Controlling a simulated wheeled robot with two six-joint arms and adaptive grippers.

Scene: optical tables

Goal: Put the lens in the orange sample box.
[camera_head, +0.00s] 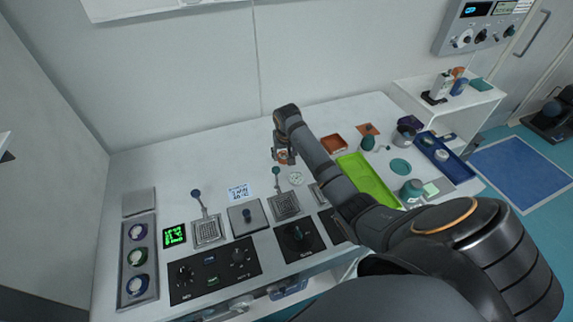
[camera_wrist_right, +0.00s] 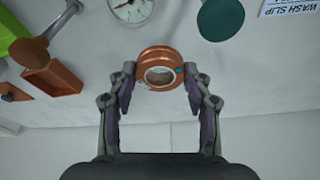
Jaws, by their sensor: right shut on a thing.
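The lens, a round copper-coloured ring with a glassy centre (camera_wrist_right: 160,54), sits between the fingertips of my right gripper (camera_wrist_right: 163,82), which is shut on it. In the head view my right gripper (camera_head: 283,157) hangs over the back middle of the table, with the lens low between its fingers. The orange sample box (camera_head: 334,144) is to the right of the gripper, beyond my forearm. It also shows at the left of the right wrist view (camera_wrist_right: 52,72), apart from the lens. My left gripper is not in view.
A green tray (camera_head: 368,178) lies right of my forearm, below the box. A flat orange square (camera_head: 367,128) lies behind. Control panels fill the front edge.

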